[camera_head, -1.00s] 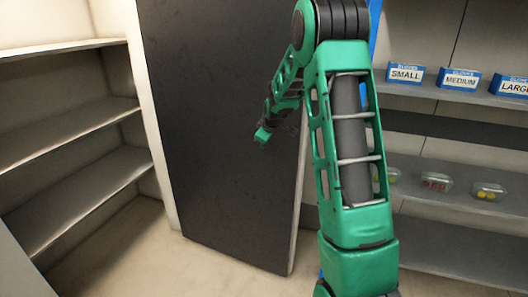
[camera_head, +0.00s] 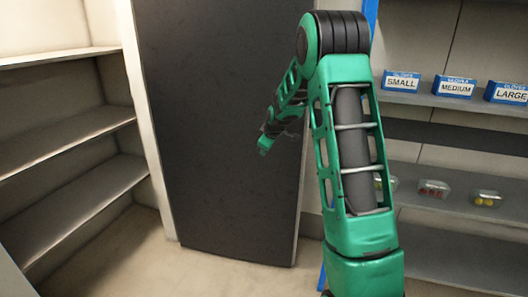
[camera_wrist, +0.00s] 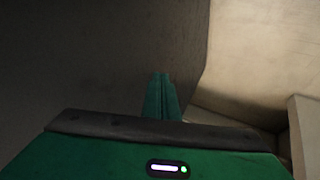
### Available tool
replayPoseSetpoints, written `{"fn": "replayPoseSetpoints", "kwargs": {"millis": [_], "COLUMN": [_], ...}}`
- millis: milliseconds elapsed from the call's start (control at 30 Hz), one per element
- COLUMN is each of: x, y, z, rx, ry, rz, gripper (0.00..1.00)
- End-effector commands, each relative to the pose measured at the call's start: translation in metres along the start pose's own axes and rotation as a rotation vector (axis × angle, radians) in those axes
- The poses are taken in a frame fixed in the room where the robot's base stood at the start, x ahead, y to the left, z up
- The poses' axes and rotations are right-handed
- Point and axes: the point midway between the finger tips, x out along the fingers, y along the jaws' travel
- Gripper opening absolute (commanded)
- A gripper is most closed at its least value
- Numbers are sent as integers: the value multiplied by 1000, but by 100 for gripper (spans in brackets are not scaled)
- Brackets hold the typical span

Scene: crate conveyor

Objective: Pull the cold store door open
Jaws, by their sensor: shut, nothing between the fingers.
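The cold store door (camera_head: 215,130) is a tall dark grey panel with a pale right edge, standing in the middle of the head view. I cannot tell how far it stands from its frame. My gripper (camera_head: 264,144) is in front of the dark face, towards its right side; my arm hides part of that side. No handle shows. In the wrist view, the shut green fingers (camera_wrist: 161,93) point along the dark door face (camera_wrist: 90,60), with no visible object between them. Contact with the door cannot be made out.
Empty shelves (camera_head: 75,125) stand at the left. At the right, a shelf rack (camera_head: 440,103) holds blue-and-white glove boxes (camera_head: 454,86) and small clear packs (camera_head: 433,189). Pale floor (camera_head: 125,250) is clear in front of the door's left side.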

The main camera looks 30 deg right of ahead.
Motion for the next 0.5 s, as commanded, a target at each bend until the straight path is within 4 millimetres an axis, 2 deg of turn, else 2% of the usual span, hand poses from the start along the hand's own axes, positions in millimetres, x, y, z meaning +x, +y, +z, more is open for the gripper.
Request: {"fn": "replayPoseSetpoints", "kwargs": {"millis": [133, 500], "x": [-12, -83], "y": [-22, -14], "z": [-1, 2], "rx": [-1, 0], "ry": [0, 1], "rz": [-1, 2], "gripper": [0, 0]}}
